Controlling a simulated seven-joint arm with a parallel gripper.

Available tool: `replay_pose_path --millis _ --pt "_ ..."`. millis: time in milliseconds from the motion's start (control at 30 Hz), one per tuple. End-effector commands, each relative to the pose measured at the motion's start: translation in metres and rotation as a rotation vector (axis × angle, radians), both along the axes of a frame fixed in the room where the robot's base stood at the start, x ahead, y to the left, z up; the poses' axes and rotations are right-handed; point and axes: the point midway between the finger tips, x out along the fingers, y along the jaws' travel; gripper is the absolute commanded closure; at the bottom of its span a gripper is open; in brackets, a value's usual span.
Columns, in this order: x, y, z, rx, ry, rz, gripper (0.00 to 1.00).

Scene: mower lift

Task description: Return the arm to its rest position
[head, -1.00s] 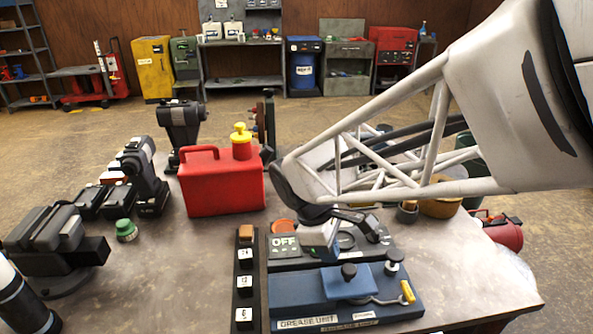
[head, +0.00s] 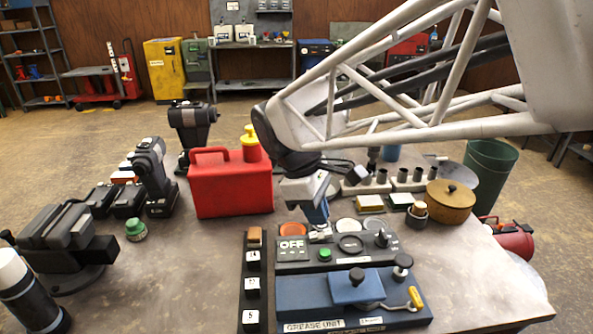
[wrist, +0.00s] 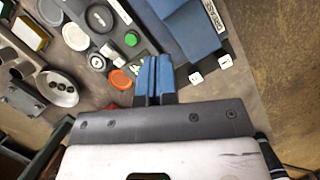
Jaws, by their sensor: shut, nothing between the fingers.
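My gripper (head: 319,222) is in the middle of the head view, pointing down above the far edge of the black control panel with the OFF label (head: 292,247). In the wrist view its two blue fingers (wrist: 154,72) are together with nothing between them. My white lattice arm comes in from the upper right of the head view. The fingertips look close to the panel's edge, but I cannot tell their exact height above it.
A red fuel can (head: 232,188) stands left of my gripper. The blue grease unit (head: 295,300) lies in front of the panel. A black strip with labelled blocks (head: 253,284) is beside them. A brown lidded pot (head: 451,202) and metal cups (head: 382,177) stand right.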

Motion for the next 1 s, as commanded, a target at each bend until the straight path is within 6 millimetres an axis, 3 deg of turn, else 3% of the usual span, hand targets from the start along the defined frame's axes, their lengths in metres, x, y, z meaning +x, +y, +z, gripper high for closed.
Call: replay_pose_path --millis 333,533,1000 --pt "-0.001 -0.001 0.0 0.002 -0.004 -0.009 1.0" --pt "-0.011 -0.014 0.001 0.024 -0.052 -0.092 1.0" --pt "-0.082 -0.077 -0.007 0.181 -0.34 -0.693 1.0"
